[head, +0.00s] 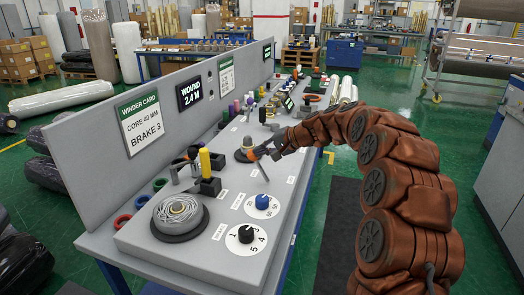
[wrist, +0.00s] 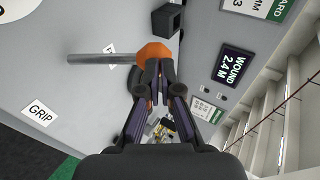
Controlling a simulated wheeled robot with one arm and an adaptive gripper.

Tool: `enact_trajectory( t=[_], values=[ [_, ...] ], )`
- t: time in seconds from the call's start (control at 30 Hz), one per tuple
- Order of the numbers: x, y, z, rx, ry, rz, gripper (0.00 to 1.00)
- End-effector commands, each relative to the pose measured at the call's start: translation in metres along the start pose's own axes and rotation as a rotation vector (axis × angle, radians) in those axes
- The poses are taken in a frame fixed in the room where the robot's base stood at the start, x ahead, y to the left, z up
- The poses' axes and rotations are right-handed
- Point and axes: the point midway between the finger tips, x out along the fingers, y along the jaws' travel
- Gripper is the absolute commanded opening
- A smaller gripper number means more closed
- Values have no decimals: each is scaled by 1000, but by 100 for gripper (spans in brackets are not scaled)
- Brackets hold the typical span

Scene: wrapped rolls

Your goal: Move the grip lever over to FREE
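The grip lever is a grey metal bar (wrist: 90,59) with an orange part (wrist: 155,51) at one end. In the wrist view the bar points left, lying beside a mostly hidden label starting with F (wrist: 111,50). The GRIP label (wrist: 40,114) lies lower left, apart from the bar. My gripper (wrist: 159,68) has its fingers close together, with the tips overlapping the orange part. I cannot tell whether they touch it. In the head view my gripper (head: 274,149) reaches from the right to the orange part (head: 258,152), and the bar (head: 263,172) points toward the viewer.
A spool (head: 178,213), a yellow-handled lever (head: 205,160), a blue knob (head: 262,201) and a numbered dial (head: 245,235) sit nearer on the console. The upright board (head: 150,130) runs along its left side. A black block (wrist: 168,20) stands near the orange part.

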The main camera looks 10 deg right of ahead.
Motion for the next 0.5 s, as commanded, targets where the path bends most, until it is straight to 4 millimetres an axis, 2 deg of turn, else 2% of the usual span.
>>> enact_trajectory(
  t=[0.27, 0.37, 0.5],
  values=[
    [2, -2, 3, -1, -7, -1, 0],
    [-6, -3, 1, -1, -5, -2, 0],
    [-28, -6, -2, -1, -1, -4, 0]
  ],
)
